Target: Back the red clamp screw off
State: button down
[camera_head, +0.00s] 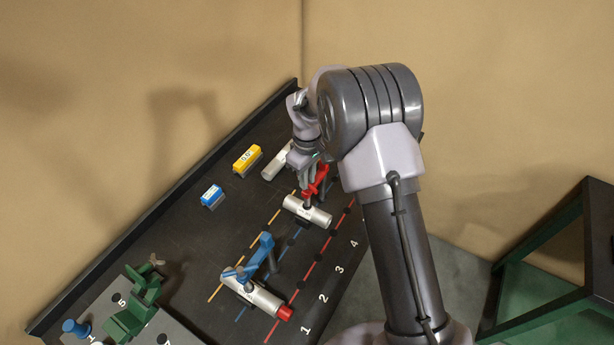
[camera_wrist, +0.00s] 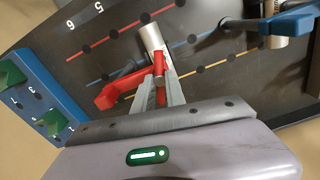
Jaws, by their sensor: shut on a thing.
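The red clamp (camera_head: 322,178) stands on the dark board beside a silver cylinder (camera_head: 306,211). In the wrist view the red clamp (camera_wrist: 122,86) has its arm reaching left, and the cylinder (camera_wrist: 152,40) lies just beyond the fingers. My gripper (camera_head: 306,181) comes down at the clamp from above. In the wrist view my gripper's fingers (camera_wrist: 159,82) are close together on either side of a narrow red part, the clamp screw (camera_wrist: 159,68). The fingers hide much of the screw, so I cannot tell how far it is threaded in.
A blue clamp (camera_head: 267,250) holds another cylinder (camera_head: 255,295) with a red end. Yellow (camera_head: 247,159) and blue (camera_head: 211,196) blocks lie farther back. The board (camera_head: 190,250) has a raised back edge.

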jog(key=shift+n, duration=0.3)
jog(key=c, duration=1.4)
grip_release()
jog(key=shift+o, duration=0.2)
notch_tip(320, 180, up, 18)
jog(key=p, duration=0.2)
jog(key=shift+f, duration=0.25)
